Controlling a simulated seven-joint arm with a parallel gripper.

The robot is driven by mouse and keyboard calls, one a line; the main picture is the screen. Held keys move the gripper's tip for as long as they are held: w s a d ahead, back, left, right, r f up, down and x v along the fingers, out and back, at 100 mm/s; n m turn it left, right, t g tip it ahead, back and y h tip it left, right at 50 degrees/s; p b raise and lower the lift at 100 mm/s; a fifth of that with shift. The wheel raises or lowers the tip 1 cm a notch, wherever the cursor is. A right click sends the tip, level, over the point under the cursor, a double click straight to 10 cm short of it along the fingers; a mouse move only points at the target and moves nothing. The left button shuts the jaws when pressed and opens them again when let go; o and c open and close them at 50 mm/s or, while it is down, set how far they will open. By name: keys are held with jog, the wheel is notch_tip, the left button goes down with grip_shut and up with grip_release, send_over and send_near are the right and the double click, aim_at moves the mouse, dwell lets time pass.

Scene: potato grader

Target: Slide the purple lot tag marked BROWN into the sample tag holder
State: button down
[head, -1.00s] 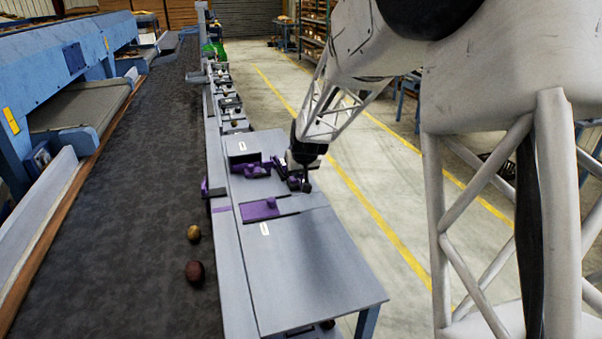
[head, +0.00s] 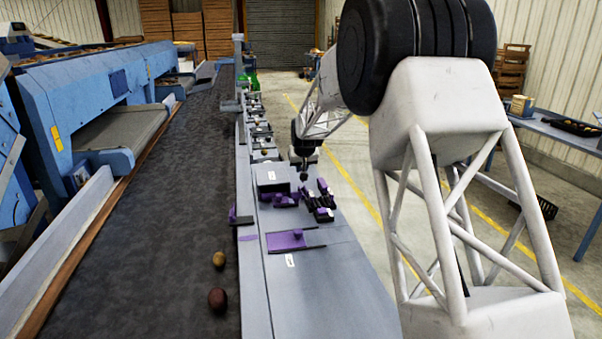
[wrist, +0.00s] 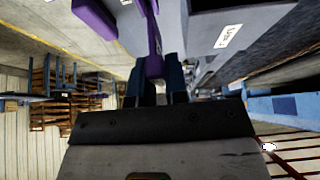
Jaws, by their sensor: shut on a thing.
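My gripper (head: 304,177) is above the grey bench in the head view, over its far part. In the wrist view its two dark blue fingers (wrist: 157,68) are shut on a narrow purple tag (wrist: 154,42). Its marking cannot be read, and it is too small to make out in the head view. Several purple and black pieces lie on the bench below and beside the gripper, among them a left group (head: 285,199) and a right group (head: 323,213). I cannot tell which piece is the sample tag holder.
The near bench top (head: 325,290) is clear. Two potatoes, one brown (head: 217,300), lie on the dark belt (head: 150,260).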

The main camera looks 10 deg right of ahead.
jog(key=w, duration=0.1)
jog(key=w+d, duration=0.1)
jog(key=w+f, duration=0.1)
jog(key=w, duration=0.1)
jog(key=shift+w+d, duration=0.1)
jog(key=shift+d, duration=0.25)
jog(key=shift+f, duration=0.15)
jog(key=shift+f, duration=2.45)
jog(key=shift+f, duration=1.4)
jog(key=c, duration=0.7)
grip_release()
jog(key=shift+c, duration=0.2)
jog(key=shift+r, duration=0.1)
notch_tip(320, 180, up, 7)
dwell(0.8)
